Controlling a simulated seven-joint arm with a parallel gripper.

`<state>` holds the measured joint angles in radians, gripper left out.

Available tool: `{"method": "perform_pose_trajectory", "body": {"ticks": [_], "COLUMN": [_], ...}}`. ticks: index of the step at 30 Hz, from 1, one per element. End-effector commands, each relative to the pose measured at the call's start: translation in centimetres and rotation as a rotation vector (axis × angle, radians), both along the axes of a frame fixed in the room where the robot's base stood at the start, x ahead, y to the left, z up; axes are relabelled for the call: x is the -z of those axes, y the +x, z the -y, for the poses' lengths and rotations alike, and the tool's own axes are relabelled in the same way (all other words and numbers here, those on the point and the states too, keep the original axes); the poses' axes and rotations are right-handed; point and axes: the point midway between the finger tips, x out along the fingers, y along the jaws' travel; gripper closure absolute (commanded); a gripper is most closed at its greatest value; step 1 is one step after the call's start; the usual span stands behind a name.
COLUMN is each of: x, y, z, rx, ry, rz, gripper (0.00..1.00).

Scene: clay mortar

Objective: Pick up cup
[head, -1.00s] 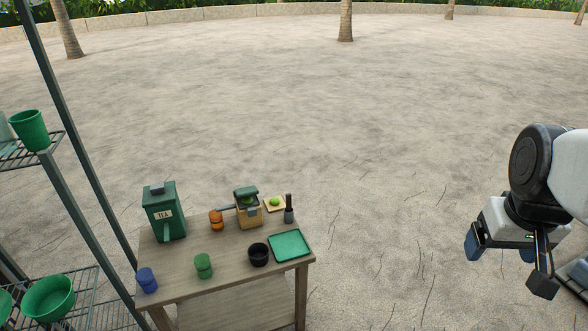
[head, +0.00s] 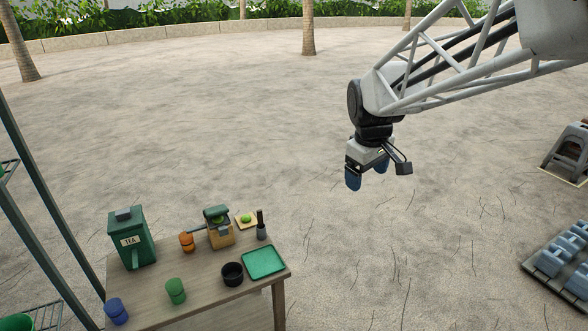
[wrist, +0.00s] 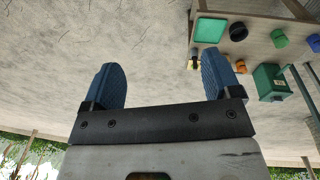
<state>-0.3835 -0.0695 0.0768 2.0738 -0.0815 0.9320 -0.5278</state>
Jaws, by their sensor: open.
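Several cup-sized things stand on a wooden table at lower left in the head view: a green one (head: 176,291), a blue one (head: 116,311), an orange one (head: 186,242) and a black open cup or bowl (head: 232,274). I cannot tell which is the task's cup. The wrist view also shows the black one (wrist: 238,31) and the green one (wrist: 279,38) at upper right. My gripper (head: 376,175) is open and empty, in the air to the right of the table and apart from everything on it. Its two blue fingers stand wide apart in the wrist view (wrist: 165,68).
The table (head: 205,295) also holds a green TEA box (head: 131,240), a grinder-like device (head: 219,230), a green tray (head: 264,262) and a dark upright tool (head: 261,228). A metal shelf post (head: 45,215) stands left. Open sand lies between gripper and table.

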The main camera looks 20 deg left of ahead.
Motion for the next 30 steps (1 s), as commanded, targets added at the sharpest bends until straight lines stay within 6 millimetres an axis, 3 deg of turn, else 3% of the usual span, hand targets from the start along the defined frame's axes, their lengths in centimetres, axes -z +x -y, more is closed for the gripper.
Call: {"method": "perform_pose_trajectory", "body": {"ticks": [15, 30], "x": [4.5, 11.2], "y": [6.8, 10.0], "z": [-13.8, -28.5], "rx": [-0.348, -0.685], "ry": [-0.063, -0.123], "rz": [-0.030, -0.055], "gripper": [0.17, 0.17]}}
